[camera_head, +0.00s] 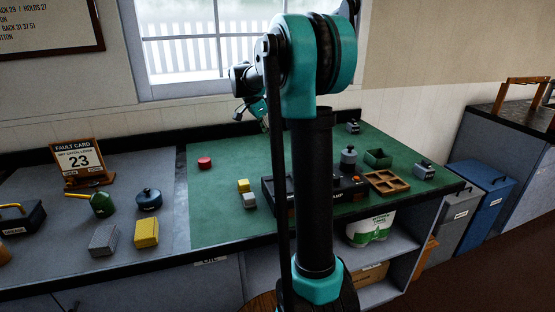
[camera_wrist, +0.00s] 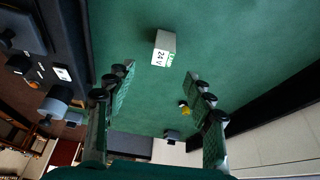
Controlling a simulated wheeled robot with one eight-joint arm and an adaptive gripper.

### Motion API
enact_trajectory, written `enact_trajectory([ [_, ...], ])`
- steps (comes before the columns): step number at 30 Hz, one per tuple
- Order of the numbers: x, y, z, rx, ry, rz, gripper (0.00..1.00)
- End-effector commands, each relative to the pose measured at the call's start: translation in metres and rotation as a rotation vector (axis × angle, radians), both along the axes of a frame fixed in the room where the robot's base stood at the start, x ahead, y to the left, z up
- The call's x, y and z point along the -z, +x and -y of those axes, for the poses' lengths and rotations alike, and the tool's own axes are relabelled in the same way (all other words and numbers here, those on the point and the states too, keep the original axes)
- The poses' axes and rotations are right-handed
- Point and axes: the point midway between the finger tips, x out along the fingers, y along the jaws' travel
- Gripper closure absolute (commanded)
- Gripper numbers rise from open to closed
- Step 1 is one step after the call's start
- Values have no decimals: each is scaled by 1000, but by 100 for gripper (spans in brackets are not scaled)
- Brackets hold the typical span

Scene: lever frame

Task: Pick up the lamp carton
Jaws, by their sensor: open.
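In the wrist view a small pale grey carton (camera_wrist: 167,40) marked "24 V" stands on the green mat (camera_wrist: 220,40). I take it to be the lamp carton, though the word on it is too small to read. My gripper (camera_wrist: 160,70) is open and empty. The carton appears just beyond the fingertips, roughly centred between them and apart from both fingers. In the head view my arm covers the middle of the bench. I cannot make out the fingers there, nor tell surely which box is this carton.
A black unit (camera_head: 347,188) stands on the mat, partly behind my arm. Small yellow (camera_head: 243,185) and grey (camera_head: 249,201) blocks sit left of it. A brown divided tray (camera_head: 387,182) and green bin (camera_head: 378,158) lie right. The mat's left part is mostly clear.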

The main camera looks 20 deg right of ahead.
Motion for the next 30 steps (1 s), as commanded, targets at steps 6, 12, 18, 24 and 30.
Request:
enact_trajectory([
  [6,31,1,13,0,0,-1,47],
  [12,42,2,17,0,0,-1,47],
  [18,67,8,26,2,0,0,47],
  [24,86,9,33,0,0,-1,47],
  [30,88,9,34,-1,0,0,47],
])
